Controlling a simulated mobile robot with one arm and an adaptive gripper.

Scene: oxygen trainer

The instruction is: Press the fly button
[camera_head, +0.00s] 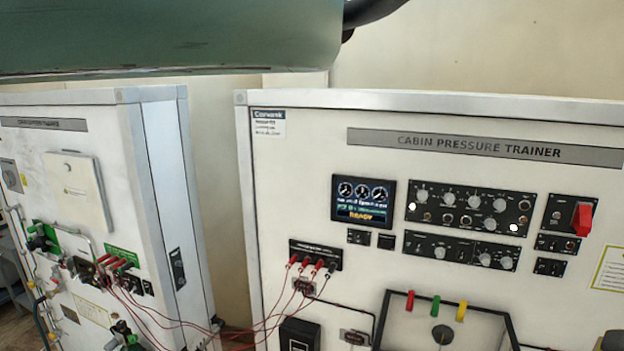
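The cabin pressure trainer (300,165) is a white upright panel in the middle and right of the view. Its small screen (362,202) shows three round gauges and the word READY in yellow. Right of the screen are a black upper knob panel (470,209) and a lower knob panel (461,250). A red switch cover (582,218) sits at the far right. Small black switch plates (358,237) lie below the screen. The labels are too small to read, so I cannot tell which control is the fly button. My gripper is not in view.
Red leads (250,328) run from the trainer's sockets to a second white cabinet (90,135) at the left. A black-framed box (445,325) with red, green and yellow levers is at the lower middle. A large teal shape, perhaps my arm, covers the top left.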

